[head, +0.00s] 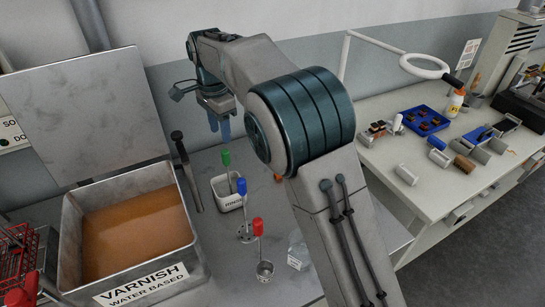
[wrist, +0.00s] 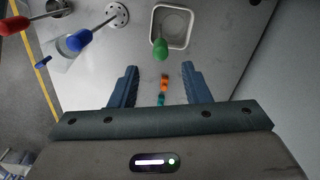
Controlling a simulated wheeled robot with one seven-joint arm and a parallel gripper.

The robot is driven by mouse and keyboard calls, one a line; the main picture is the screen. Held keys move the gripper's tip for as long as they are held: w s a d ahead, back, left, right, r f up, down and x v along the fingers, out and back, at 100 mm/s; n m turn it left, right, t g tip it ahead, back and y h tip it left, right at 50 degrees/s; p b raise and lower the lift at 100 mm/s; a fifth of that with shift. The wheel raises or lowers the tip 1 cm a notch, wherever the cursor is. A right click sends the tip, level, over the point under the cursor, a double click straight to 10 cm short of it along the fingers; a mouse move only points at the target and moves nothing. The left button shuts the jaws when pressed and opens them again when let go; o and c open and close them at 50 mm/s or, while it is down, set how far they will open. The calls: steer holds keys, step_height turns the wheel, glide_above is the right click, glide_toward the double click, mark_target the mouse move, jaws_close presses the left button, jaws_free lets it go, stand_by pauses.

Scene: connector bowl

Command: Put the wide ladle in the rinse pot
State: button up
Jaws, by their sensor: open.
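The rinse pot (head: 231,207) is a small white square container on the steel table; it also shows in the wrist view (wrist: 185,43). A green-handled tool (head: 226,157) reaches down into or just before it; its lower end is unclear. A blue-handled tool (head: 241,187) ends in a perforated disc (wrist: 117,14). A red-handled tool (head: 257,228) ends in a small cup (head: 265,269). I cannot tell which is the wide ladle. My gripper (head: 218,128) is open and empty above the table behind the pot. The green handle (wrist: 160,47) lies beyond its fingertips in the wrist view.
A varnish tank (head: 130,282) with an open lid (head: 85,110) stands at left. A dark-handled tool (head: 186,165) leans between tank and pot. A clear beaker (head: 298,250) stands near the red tool. A red rack (head: 20,260) is far left. A second bench (head: 440,210) is at right.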

steer(key=shift+d, duration=0.1)
steer(key=s+d+r+n+t+y, duration=0.1)
steer(key=s+d+r+n, duration=0.2)
steer(key=d, duration=0.7)
steer(key=s+d+r+n+t, duration=0.1)
steer(key=s+d+r, duration=0.3)
steer(key=d, duration=0.6)
steer(key=s+d+f+n, duration=0.2)
steer(key=s+d, duration=0.4)
steer(key=s, duration=0.3)
steer(key=s+d+f+n+t+h, duration=0.1)
steer(key=s+d+f+n, duration=0.2)
steer(key=s+d+f, duration=0.2)
steer(key=s+d, duration=0.2)
steer(key=s, duration=0.2)
steer(key=shift+f+t, duration=0.25)
steer(key=shift+t, duration=0.05)
steer(key=shift+d, duration=0.1)
